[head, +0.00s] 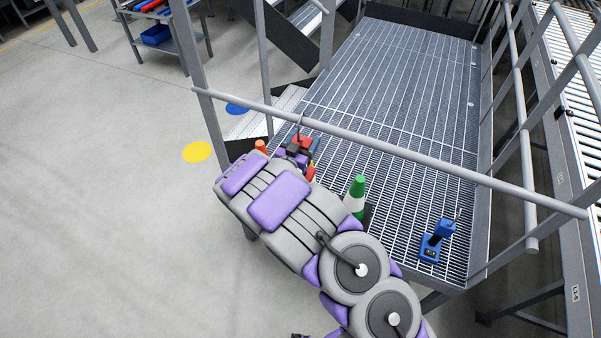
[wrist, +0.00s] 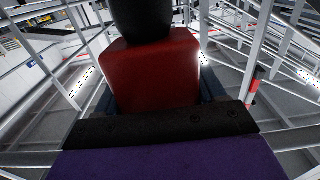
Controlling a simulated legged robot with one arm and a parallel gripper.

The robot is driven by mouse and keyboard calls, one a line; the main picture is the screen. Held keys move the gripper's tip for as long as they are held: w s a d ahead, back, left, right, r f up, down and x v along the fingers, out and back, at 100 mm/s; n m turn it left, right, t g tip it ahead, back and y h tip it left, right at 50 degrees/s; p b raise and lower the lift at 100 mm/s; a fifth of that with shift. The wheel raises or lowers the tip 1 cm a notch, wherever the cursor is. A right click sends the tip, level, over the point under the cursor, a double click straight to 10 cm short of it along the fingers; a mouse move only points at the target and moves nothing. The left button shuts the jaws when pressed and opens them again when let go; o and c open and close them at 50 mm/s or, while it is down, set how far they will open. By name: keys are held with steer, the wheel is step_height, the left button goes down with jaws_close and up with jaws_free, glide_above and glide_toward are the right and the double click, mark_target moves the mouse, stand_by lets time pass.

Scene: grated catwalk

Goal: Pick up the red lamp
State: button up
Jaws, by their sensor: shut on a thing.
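The red lamp (wrist: 150,75) fills the middle of the wrist view, a red block body with a black part on top. My gripper (wrist: 155,98) is shut on it, with dark blue fingers at its left and right sides. In the head view the red lamp (head: 301,141) shows only in part beyond my forearm. My gripper (head: 299,155) is there mostly hidden by my own arm, over the near left edge of the grated catwalk. The lamp's lower part is hidden, so I cannot tell whether it touches the grating.
A green and white cone (head: 357,193) and a blue device (head: 437,242) stand on the grating (head: 390,100). An orange object (head: 261,147) is left of my gripper. A grey rail (head: 390,149) crosses above the near catwalk. The far grating is clear.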

steer(key=shift+d, duration=0.2)
steer(key=shift+c, duration=1.4)
steer(key=shift+a, duration=0.15)
jaws_close()
steer(key=shift+r, duration=0.15)
